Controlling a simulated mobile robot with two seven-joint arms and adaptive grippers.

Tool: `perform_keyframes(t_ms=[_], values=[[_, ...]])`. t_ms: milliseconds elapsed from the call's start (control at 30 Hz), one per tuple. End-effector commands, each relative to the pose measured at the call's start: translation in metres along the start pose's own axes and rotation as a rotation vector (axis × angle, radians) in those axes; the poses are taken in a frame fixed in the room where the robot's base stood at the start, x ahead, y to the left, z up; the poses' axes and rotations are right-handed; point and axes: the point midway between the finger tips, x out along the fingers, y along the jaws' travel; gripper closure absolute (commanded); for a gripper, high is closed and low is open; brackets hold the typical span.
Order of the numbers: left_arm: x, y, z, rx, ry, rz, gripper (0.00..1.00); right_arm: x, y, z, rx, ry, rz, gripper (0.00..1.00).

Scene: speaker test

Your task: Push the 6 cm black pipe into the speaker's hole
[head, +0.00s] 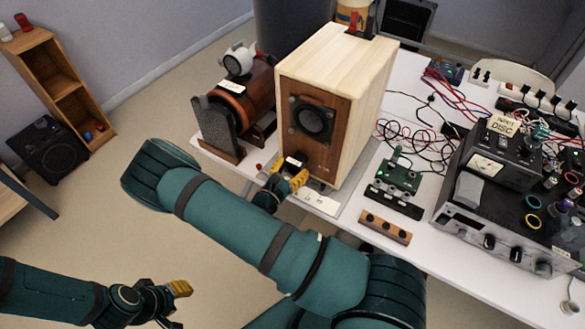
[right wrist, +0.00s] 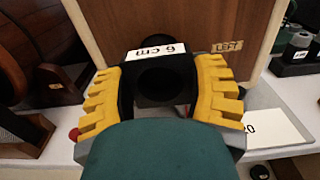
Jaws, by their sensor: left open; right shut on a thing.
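The speaker (head: 372,95) is a pale wooden box with a brown front and a black cone, standing on the white table. It also shows in the right wrist view (right wrist: 240,25), with a LEFT label. My right gripper (head: 287,184) is shut on the black pipe (head: 293,162) at the lower front of the speaker. In the right wrist view the pipe (right wrist: 160,82), labelled 6 cm, sits between the yellow fingers. The hole is hidden behind it; I cannot tell whether the pipe's end is inside. My left gripper (head: 176,306) is open and empty at the lower left, away from the table.
A dark red cylinder on a wooden stand (head: 240,108) is left of the speaker. A green circuit board (head: 398,177), a wooden bar with knobs (head: 384,228) and a large amplifier (head: 480,205) are to the right, with loose wires behind. White cards lie below the speaker front.

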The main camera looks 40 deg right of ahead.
Motion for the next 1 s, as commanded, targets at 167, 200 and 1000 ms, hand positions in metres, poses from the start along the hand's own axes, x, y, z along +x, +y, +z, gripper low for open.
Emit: perform_keyframes(t_ms=[167,200,1000], values=[[0.0,0.0,0.0,0.0,0.0,0.0,0.61,0.004,0.0,0.0,0.001,0.0,-0.001,0.86],[0.0,0.0,0.0,0.0,0.0,0.0,0.61,0.004,0.0,0.0,0.001,0.0,-0.001,0.86],[0.0,0.0,0.0,0.0,0.0,0.0,0.61,0.023,0.0,0.0,0.001,-0.001,-0.001,0.86]])
